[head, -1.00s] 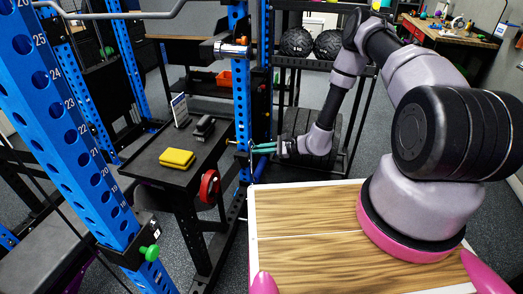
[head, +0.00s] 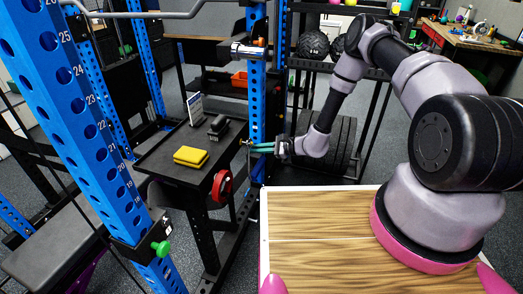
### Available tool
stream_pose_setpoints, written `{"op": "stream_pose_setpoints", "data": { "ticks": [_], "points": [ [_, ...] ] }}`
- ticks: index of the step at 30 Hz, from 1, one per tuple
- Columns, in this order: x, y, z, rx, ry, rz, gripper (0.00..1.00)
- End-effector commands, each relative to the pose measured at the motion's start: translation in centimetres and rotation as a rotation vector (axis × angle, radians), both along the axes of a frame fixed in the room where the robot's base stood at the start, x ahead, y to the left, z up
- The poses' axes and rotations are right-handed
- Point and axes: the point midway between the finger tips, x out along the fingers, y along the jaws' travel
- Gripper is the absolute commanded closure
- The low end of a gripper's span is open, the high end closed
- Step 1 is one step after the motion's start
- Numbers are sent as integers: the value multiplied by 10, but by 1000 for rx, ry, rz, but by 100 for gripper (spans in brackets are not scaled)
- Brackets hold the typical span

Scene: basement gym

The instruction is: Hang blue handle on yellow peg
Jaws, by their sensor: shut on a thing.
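My gripper (head: 272,148) is at the end of my outstretched arm, close to the right side of a blue rack upright (head: 257,80). Two thin blue-green bars, which look like the blue handle (head: 261,146), stick out to the left from its jaws. The jaws are shut on it, though small in the picture. The bars' left ends reach the upright in the picture. A tiny yellow spot there, perhaps the yellow peg (head: 246,142), is next to these ends. I cannot tell whether the handle touches it or is around it.
A black tray-topped stand (head: 160,163) left of the upright bears a yellow block (head: 190,156) and a dark object (head: 218,127). A red disc (head: 221,188) hangs at its right side. A numbered blue upright (head: 95,130) stands nearer left.

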Motion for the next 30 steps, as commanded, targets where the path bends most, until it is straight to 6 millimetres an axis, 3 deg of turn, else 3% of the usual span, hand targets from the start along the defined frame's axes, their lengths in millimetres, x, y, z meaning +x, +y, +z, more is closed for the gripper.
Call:
{"op": "stream_pose_setpoints", "data": {
  "ticks": [12, 30],
  "points": [
    [7, 20, -6, 2, 0, -1, 100],
    [8, 22, -9, 2, 0, -1, 100]
  ]
}}
